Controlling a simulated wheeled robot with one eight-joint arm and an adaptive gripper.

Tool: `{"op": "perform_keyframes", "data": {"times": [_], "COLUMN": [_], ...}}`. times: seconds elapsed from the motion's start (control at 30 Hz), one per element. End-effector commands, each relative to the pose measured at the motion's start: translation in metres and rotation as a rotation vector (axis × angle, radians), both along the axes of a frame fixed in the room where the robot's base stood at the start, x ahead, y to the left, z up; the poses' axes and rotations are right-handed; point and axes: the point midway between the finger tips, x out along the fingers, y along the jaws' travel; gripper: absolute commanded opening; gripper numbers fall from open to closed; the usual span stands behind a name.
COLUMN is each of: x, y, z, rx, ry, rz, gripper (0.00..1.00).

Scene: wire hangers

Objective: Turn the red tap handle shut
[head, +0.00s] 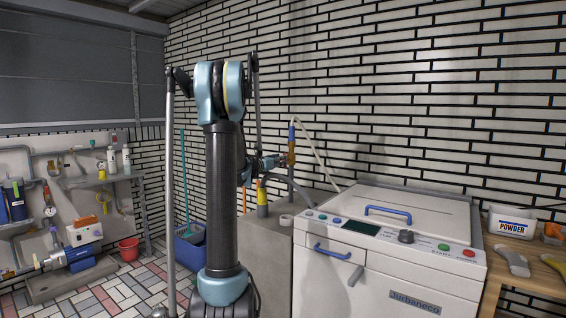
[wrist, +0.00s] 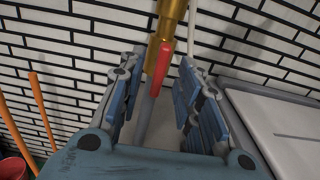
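The red tap handle (wrist: 161,68) shows in the wrist view as a narrow lever hanging down from the brass tap (wrist: 172,22). My gripper (wrist: 158,80) is open, with a blue-padded finger on either side of the lever. There is a visible gap on both sides, and I see no contact. In the head view the brass tap (head: 291,150) stands against the brick wall, with a blue part above it. My gripper (head: 272,162) reaches it from the left there. The handle is too small to make out clearly in the head view.
A white machine (head: 385,250) with blue handles stands right of the tap. A pale hose (head: 318,150) and grey pipe run beside the tap.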

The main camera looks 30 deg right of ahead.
Motion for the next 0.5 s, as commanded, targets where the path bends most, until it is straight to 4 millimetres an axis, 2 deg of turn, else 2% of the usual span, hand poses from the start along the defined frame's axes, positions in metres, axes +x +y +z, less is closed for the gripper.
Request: {"op": "perform_keyframes", "data": {"times": [0.1, 0.2, 0.5], "x": [0.007, 0.012, 0.017], "y": [-0.019, -0.029, -0.042], "z": [0.000, 0.000, 0.000], "rx": [0.000, 0.000, 0.000], "ry": [0.000, 0.000, 0.000], "rz": [-0.003, -0.001, -0.001], "gripper": [0.32, 0.32, 0.32]}}
